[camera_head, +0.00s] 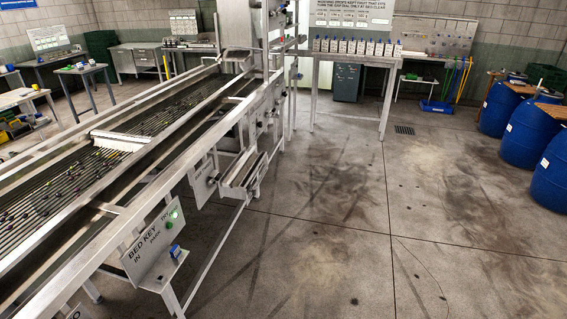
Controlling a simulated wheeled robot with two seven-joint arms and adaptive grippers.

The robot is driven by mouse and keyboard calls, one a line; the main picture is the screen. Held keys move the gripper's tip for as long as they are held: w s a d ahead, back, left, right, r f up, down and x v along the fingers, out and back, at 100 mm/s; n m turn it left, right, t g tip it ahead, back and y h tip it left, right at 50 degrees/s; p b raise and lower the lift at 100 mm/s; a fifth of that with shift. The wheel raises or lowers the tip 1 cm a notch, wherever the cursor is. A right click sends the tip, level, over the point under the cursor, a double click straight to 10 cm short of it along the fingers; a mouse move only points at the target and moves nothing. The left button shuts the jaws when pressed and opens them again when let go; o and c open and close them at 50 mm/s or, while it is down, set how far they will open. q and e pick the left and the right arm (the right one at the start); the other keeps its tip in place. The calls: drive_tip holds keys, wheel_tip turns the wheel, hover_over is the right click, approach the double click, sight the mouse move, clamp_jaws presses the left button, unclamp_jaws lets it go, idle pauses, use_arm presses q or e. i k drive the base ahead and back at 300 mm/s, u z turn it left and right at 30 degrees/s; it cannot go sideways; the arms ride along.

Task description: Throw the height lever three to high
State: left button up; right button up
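The roller sizer (110,165) runs from the lower left up to a tall metal frame at the back. Several small dark knobs or levers (262,125) show along its right side near the far end. They are too small to read, and I cannot tell which is height lever three or how it is set. A grey panel (203,180) with a dark knob is fixed on the near right side. A panel marked "BED KEY" (150,245) carries a green light and a blue part. Neither of my grippers is in view.
Blue barrels (528,135) stand at the right. A table (352,57) with a row of small bottles or boxes stands at the back. Workbenches line the back left. The concrete floor (330,220) right of the sizer is clear.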

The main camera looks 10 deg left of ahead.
sight(217, 176)
drive_tip(key=z, duration=0.25)
drive_tip(key=i, duration=1.6)
drive_tip(key=u, duration=0.7)
drive_tip(key=i, duration=0.9)
drive_tip(key=u, duration=0.85)
